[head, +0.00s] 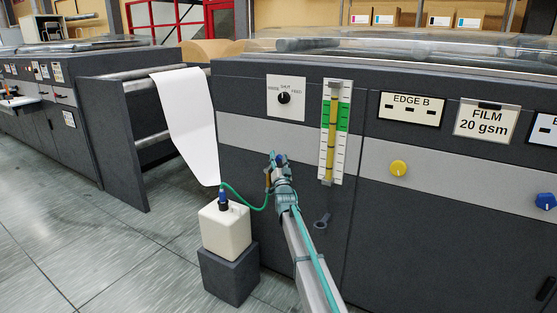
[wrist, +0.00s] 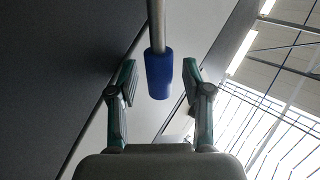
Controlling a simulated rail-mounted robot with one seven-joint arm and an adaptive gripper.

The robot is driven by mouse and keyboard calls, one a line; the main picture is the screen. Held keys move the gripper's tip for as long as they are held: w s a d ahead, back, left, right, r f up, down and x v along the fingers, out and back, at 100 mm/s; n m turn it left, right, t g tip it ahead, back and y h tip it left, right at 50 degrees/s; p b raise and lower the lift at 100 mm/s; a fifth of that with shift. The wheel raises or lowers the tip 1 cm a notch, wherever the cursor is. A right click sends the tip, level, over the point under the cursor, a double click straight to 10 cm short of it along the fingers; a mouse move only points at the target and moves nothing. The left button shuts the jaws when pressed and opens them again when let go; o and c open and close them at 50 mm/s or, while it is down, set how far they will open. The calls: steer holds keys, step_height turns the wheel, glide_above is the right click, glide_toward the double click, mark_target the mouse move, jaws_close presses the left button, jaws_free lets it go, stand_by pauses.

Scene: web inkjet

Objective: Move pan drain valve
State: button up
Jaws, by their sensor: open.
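The valve's blue grip (wrist: 159,75) sits on a metal rod (wrist: 156,25) in the wrist view. My gripper (wrist: 159,68) is open, with one finger on each side of the blue grip and visible gaps between. In the head view my gripper (head: 277,163) is at the front of the dark machine, and a bit of the blue grip (head: 281,158) shows there. A green hose (head: 247,205) runs from beside my gripper to a white jug (head: 225,229). The valve body is mostly hidden behind my gripper.
The jug stands on a dark block (head: 228,273) on the floor. A selector knob (head: 284,98), a green-and-yellow gauge (head: 335,130), a yellow knob (head: 398,168) and a dark lever (head: 322,220) are on the machine front. A white paper web (head: 190,115) hangs at left.

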steer(key=a+v, duration=0.1)
steer(key=v, duration=1)
steer(key=shift+s+d+f, duration=0.2)
steer(key=shift+s+d, duration=0.2)
steer(key=shift+d, duration=0.15)
